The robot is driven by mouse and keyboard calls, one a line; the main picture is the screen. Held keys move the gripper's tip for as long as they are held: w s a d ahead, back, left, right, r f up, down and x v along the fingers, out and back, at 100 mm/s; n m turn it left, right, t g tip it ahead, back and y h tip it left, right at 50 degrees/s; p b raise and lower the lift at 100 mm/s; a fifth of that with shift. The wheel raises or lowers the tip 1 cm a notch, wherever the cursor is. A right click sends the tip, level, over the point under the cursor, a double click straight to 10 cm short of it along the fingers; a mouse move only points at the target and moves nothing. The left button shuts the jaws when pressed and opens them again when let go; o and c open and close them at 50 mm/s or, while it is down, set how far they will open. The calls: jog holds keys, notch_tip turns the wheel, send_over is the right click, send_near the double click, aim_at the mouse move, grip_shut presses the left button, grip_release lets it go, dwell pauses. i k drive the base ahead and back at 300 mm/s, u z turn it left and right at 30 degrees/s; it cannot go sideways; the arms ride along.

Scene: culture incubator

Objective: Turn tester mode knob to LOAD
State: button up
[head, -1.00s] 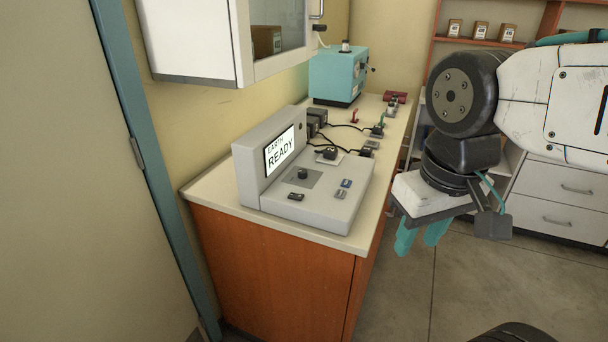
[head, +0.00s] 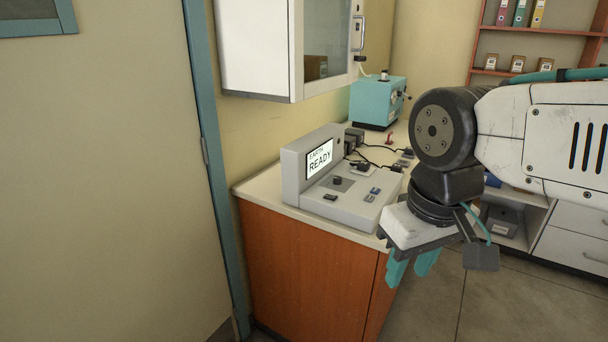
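The grey tester (head: 345,207) stands on the near end of the counter, with its upright screen (head: 319,160) reading "EARTH READY". Its dark mode knob (head: 337,181) sits on a darker grey plate on the sloping panel. Small dark and blue switches lie around the plate. Labels at the knob are too small to read. My gripper (head: 411,272) points down to the right of the tester, past the counter's edge and apart from it. Its two teal fingers are spaced apart with nothing seen between them.
A wall cabinet (head: 258,45) hangs above the counter (head: 262,188). Black cables and plugs lie behind the tester, and a teal box (head: 376,103) stands farther back. A door (head: 110,190) is at left. Shelves and drawers (head: 572,243) are at right. Floor shows below my gripper.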

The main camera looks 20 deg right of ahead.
aim_at(337, 180)
jog(key=u, duration=0.1)
jog(key=i, duration=0.85)
jog(key=z, duration=0.65)
